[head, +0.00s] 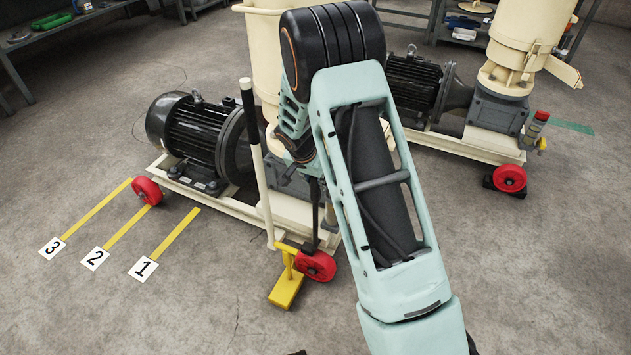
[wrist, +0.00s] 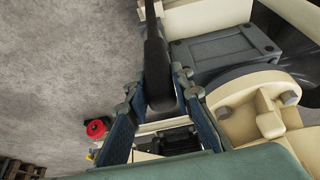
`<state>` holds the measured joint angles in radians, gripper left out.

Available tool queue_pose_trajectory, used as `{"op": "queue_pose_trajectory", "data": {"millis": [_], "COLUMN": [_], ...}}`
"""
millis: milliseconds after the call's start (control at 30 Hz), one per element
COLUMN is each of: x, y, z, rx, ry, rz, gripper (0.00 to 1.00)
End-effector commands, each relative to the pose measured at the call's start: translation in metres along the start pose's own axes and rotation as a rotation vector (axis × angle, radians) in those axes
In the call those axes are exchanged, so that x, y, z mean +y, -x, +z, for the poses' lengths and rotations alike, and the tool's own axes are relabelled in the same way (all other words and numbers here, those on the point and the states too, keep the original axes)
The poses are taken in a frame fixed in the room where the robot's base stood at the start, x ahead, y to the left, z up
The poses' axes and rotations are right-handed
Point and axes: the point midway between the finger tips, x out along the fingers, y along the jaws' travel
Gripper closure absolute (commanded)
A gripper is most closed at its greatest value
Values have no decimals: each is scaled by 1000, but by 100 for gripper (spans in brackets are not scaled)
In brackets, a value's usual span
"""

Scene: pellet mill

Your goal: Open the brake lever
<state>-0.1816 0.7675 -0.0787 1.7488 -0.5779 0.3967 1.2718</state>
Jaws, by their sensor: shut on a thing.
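My gripper (wrist: 161,95) has its two blue-padded fingers on either side of a dark bar, which I take to be the brake lever (wrist: 154,55). The fingers are shut on it near its rounded end. In the head view my gripper (head: 306,178) points down at the near corner of the front mill, largely hidden by my arm. A dark upright bar, apparently the same lever (head: 315,215), shows below it, above a red wheel (head: 315,266). How far the lever is tilted is hard to tell.
A cream pole with a black grip (head: 247,96) stands just left of my arm, above a yellow block (head: 287,289). A black motor (head: 197,130) sits on the mill's frame. A second mill (head: 502,105) stands right. Floor around the numbered yellow strips is clear.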

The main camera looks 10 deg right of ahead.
Motion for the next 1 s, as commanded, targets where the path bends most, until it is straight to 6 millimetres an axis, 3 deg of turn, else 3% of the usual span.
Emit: {"op": "queue_pose_trajectory", "data": {"millis": [467, 1000], "x": [12, 79], "y": [0, -7], "z": [0, 3], "rx": [0, -3], "ry": [-13, -92], "rz": [-28, -201], "gripper": [100, 100]}}
